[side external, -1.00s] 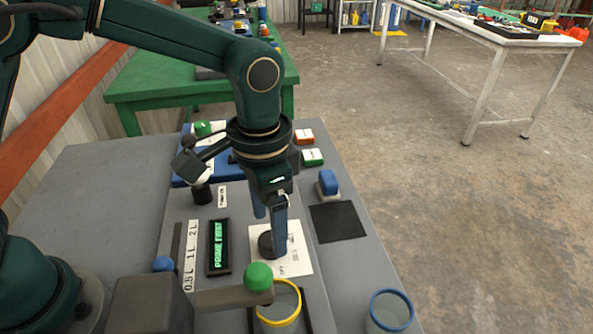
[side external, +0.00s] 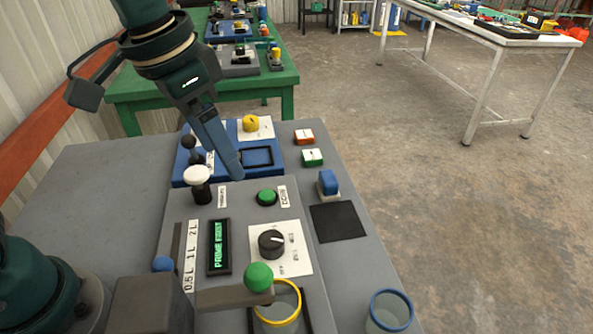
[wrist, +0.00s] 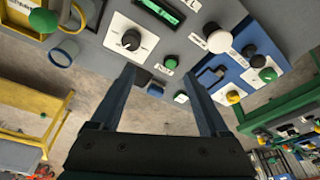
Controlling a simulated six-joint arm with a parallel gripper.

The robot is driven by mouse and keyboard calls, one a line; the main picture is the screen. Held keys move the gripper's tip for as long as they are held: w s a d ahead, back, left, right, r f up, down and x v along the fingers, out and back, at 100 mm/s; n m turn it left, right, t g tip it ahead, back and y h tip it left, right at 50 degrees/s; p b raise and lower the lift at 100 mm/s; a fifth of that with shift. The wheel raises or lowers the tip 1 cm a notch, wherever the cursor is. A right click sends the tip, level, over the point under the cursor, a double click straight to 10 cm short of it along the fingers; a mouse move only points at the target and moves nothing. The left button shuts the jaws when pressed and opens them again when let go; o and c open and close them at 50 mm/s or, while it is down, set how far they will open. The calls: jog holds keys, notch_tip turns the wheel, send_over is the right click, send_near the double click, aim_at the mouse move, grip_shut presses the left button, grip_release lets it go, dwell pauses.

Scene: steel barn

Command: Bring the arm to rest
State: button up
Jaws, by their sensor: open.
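My gripper (side external: 238,174) is in the side external view, tilted, its fingertips above the console near the blue panel's front edge. In the wrist view my gripper (wrist: 158,66) shows two fingers spread wide with nothing between them. Below lies the grey console (side external: 180,270) with a black dial (side external: 271,243) on a white plate, a green button (side external: 267,197) and a white-topped knob (side external: 198,177). The gripper appears apart from all of these. Whether the arm is still moving cannot be told from one frame.
A blue panel (side external: 284,167) with a yellow knob (side external: 250,123) stands behind the fingertips. A green-ball lever (side external: 258,277), yellow-rimmed cup (side external: 279,308) and blue-rimmed cup (side external: 389,311) are in front. A blue rocker (side external: 328,182) stands right.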

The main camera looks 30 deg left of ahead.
jog(key=s+a+f+n+t, duration=0.2)
jog(key=s+a, duration=0.4)
jog(key=s, duration=0.3)
jog(key=shift+s+a+n+t+y, duration=0.3)
jog(key=shift+n+t, duration=0.1)
jog(key=shift+n, duration=0.3)
